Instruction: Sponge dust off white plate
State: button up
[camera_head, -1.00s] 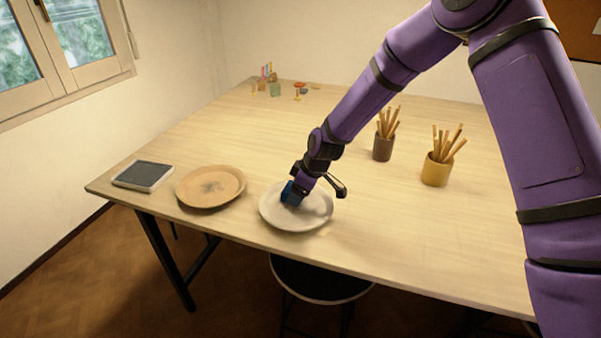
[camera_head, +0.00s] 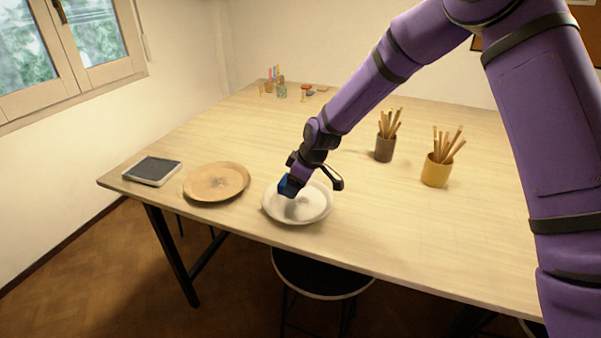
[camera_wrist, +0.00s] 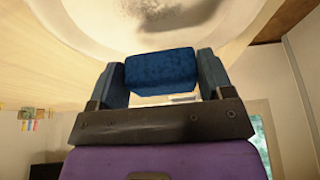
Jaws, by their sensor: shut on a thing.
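A white plate (camera_head: 312,211) lies on the table near its front edge, with a grey dust patch on its middle. The plate also fills the top of the wrist view (camera_wrist: 95,35), where part of the dark dust patch shows. My gripper (camera_head: 291,188) is shut on a blue sponge (camera_wrist: 162,70), which sits between the two fingers. In the head view the sponge (camera_head: 287,187) is over the upper left part of the plate, beside the dust patch. I cannot tell whether it touches the plate.
A tan plate (camera_head: 232,178) with a dark smudge lies left of the white plate. A dark-topped tray (camera_head: 152,170) is farther left. A brown cup (camera_head: 384,149) and a yellow cup (camera_head: 435,173) hold sticks at right. A stool (camera_head: 318,278) stands in front of the table (camera_head: 240,133).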

jog(key=shift+r, duration=2)
jog(key=shift+d, duration=0.1)
